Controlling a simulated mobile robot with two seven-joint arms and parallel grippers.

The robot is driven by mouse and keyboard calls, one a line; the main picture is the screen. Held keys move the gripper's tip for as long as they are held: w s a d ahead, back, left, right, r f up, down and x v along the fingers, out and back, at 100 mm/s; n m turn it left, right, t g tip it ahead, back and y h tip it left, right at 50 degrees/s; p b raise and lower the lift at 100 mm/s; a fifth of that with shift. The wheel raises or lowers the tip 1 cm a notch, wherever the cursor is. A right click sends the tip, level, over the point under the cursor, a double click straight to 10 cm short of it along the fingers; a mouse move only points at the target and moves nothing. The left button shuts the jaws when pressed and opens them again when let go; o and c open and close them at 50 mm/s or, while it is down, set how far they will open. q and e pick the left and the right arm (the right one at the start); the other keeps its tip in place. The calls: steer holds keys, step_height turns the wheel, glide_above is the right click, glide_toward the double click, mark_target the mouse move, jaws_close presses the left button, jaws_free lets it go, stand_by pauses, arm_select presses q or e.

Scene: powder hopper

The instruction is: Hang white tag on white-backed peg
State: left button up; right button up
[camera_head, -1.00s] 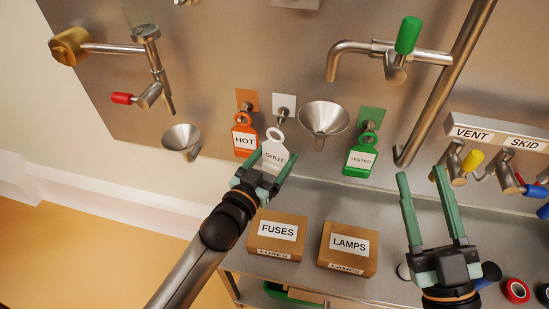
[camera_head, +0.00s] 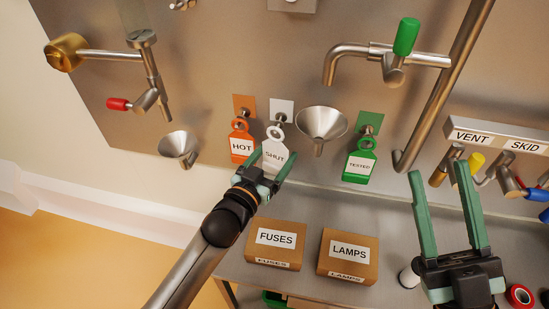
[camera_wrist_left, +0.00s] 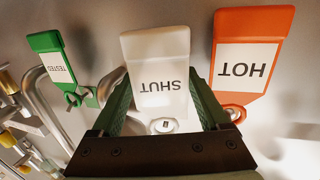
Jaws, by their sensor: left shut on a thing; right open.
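The white SHUT tag (camera_head: 273,156) is held upright between the green fingers of my left gripper (camera_head: 270,169); it also shows in the left wrist view (camera_wrist_left: 160,85). Its ring is up against the metal peg (camera_head: 281,117) on the white backing plate (camera_head: 287,104). In the left wrist view a metal peg end shows within the ring's hole (camera_wrist_left: 163,126); I cannot tell whether it passes through. My right gripper (camera_head: 441,174) is open and empty, at the right, well away from the tag.
An orange HOT tag (camera_head: 241,146) hangs close on the left of the white tag. A funnel (camera_head: 321,122) is close on the right, then a green TESTED tag (camera_head: 359,165). FUSES (camera_head: 276,239) and LAMPS (camera_head: 348,250) boxes stand on the bench below.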

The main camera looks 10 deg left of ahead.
arm_select(q)
steer(key=shift+w+f, duration=0.15)
steer(key=shift+w, duration=0.55)
steer(key=shift+w+f, duration=0.3)
steer(key=shift+w, duration=0.15)
arm_select(e)
steer(key=shift+s+a+r+n+g+y, duration=0.1)
steer(key=shift+s+r+n+g+y, duration=0.1)
steer(key=shift+s+r+n+y, duration=0.4)
steer(key=shift+s+a+r+n+g+y, duration=0.1)
steer(key=shift+s+r+n+g+y, duration=0.2)
steer(key=shift+n+y, duration=0.35)
steer(key=shift+w, duration=0.1)
steer(key=shift+d+f+m+t+h, duration=0.1)
steer(key=shift+m+t+h, duration=0.15)
steer(key=shift+m+t, duration=0.2)
arm_select(q)
steer(key=o, duration=1.2)
